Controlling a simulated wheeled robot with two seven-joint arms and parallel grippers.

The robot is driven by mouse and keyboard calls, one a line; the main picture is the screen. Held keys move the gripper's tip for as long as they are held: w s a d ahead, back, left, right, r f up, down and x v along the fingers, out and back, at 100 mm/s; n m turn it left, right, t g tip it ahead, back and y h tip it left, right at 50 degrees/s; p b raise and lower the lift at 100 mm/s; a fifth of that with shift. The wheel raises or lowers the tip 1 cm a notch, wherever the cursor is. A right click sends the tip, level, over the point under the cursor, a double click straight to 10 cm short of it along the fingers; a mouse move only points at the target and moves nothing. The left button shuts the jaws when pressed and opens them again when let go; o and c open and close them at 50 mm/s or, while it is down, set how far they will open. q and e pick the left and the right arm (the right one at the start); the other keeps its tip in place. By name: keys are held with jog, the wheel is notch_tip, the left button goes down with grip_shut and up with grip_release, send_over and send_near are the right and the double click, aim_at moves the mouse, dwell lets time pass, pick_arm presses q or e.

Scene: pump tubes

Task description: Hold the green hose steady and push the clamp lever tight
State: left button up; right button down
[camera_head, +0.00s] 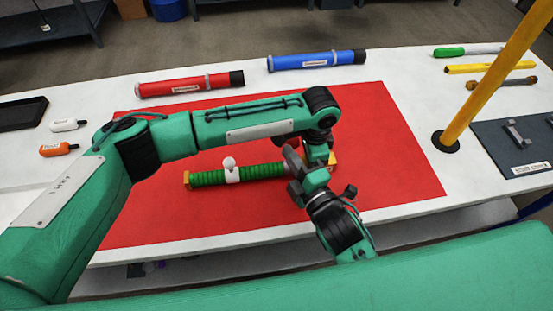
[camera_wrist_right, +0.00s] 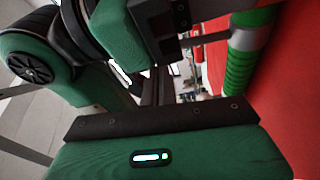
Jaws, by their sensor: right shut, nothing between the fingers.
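The green hose (camera_head: 262,171) is ribbed, with yellow ends, and lies across the red mat. A white clamp (camera_head: 232,175) sits around it left of its middle. The clamp's white knobbed lever (camera_head: 229,162) stands up. My right gripper (camera_head: 294,164) is shut and empty by the hose's right part, apart from the clamp. My left arm reaches over from the left; its gripper (camera_head: 317,155) is by the hose's right end, its fingers largely hidden. In the right wrist view the hose (camera_wrist_right: 239,65) runs along the right, with a pale band near the top.
A red tube (camera_head: 185,86) and a blue tube (camera_head: 315,60) lie behind the mat. A yellow post (camera_head: 490,80) stands on the right beside a grey board (camera_head: 500,150). The red mat (camera_head: 400,170) is clear to the right.

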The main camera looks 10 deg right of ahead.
jog(key=shift+d, duration=0.75)
jog(key=s, duration=1.1)
jog(key=shift+s+a, duration=0.25)
jog(key=shift+s, duration=0.1)
dwell(2.8)
